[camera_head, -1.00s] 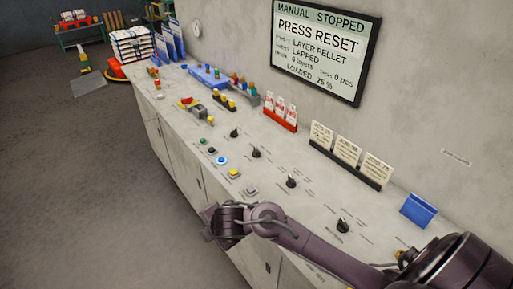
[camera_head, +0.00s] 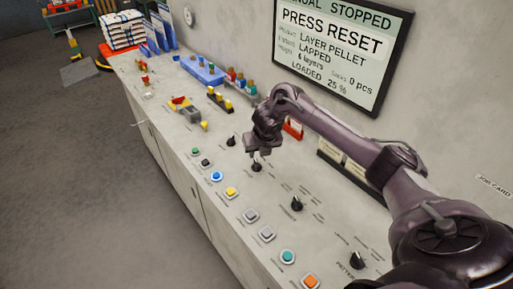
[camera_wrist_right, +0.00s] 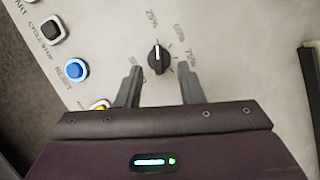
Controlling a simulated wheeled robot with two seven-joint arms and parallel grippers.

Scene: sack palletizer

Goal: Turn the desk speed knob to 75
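A black knob (camera_wrist_right: 159,59) shows in the right wrist view, with labels around it; one on the upper left looks like 25% and one on the right like 75%. Its white pointer mark points up in that view, nearest the 25% label. The same knob (camera_head: 256,167) is on the desk in the head view, just below my right gripper (camera_head: 257,151). In the right wrist view my right gripper (camera_wrist_right: 159,88) is open, its fingers either side of and short of the knob, not touching it. Another label is partly hidden behind the left finger. My left gripper is out of view.
Other black knobs (camera_head: 297,204) and a row of push buttons, including a blue one (camera_head: 216,176), lie close by. The wall screen (camera_head: 340,48) reads PRESS RESET.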

